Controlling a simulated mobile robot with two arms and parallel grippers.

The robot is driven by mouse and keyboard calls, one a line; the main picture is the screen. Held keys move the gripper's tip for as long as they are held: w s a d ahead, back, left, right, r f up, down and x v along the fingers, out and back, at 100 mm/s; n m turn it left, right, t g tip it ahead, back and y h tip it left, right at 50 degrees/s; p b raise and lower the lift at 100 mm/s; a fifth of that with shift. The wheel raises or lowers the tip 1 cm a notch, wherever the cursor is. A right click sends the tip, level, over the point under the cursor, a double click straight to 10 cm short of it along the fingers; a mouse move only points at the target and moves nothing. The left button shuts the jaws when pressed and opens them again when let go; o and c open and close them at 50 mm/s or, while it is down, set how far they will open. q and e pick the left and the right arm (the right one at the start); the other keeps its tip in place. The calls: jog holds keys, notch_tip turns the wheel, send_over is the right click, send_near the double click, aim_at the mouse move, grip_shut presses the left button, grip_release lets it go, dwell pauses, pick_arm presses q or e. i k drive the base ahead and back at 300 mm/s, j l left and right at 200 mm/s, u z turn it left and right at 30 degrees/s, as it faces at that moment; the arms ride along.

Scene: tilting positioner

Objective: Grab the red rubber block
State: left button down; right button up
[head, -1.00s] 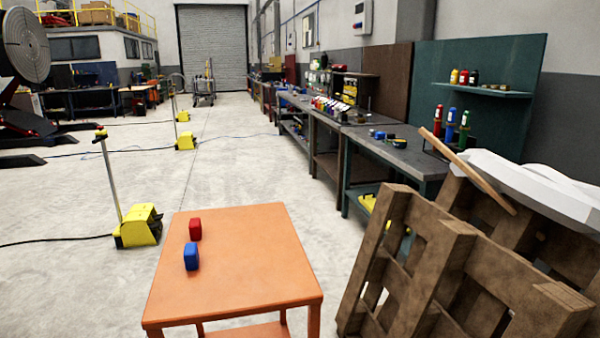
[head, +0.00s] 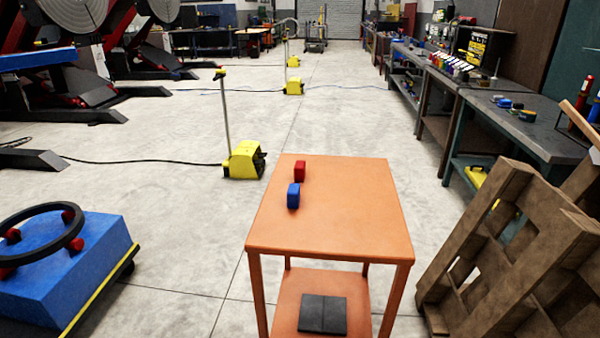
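The red rubber block (head: 300,171) stands on the orange table (head: 350,215), near its far left corner. A blue block (head: 293,196) stands just in front of it, closer to me, and may hide a little of its lower part. Neither of my grippers shows in the head view, so nothing is seen touching the red block.
Wooden pallets (head: 476,225) lean to the right of the table. A yellow foot pedal unit (head: 244,160) with a post stands behind left. A blue box with a black ring (head: 40,245) is at the lower left. A dark pad (head: 323,314) lies on the table's lower shelf. Floor between is clear.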

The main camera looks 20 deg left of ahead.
aim_at(299, 167)
jog(key=i+j, duration=0.1)
jog(key=j, duration=0.2)
jog(key=i+j, duration=0.1)
jog(key=j, duration=0.25)
jog(key=i+j, duration=0.1)
jog(key=j, duration=0.2)
jog(key=i+j+u, duration=0.1)
jog(key=j, duration=0.25)
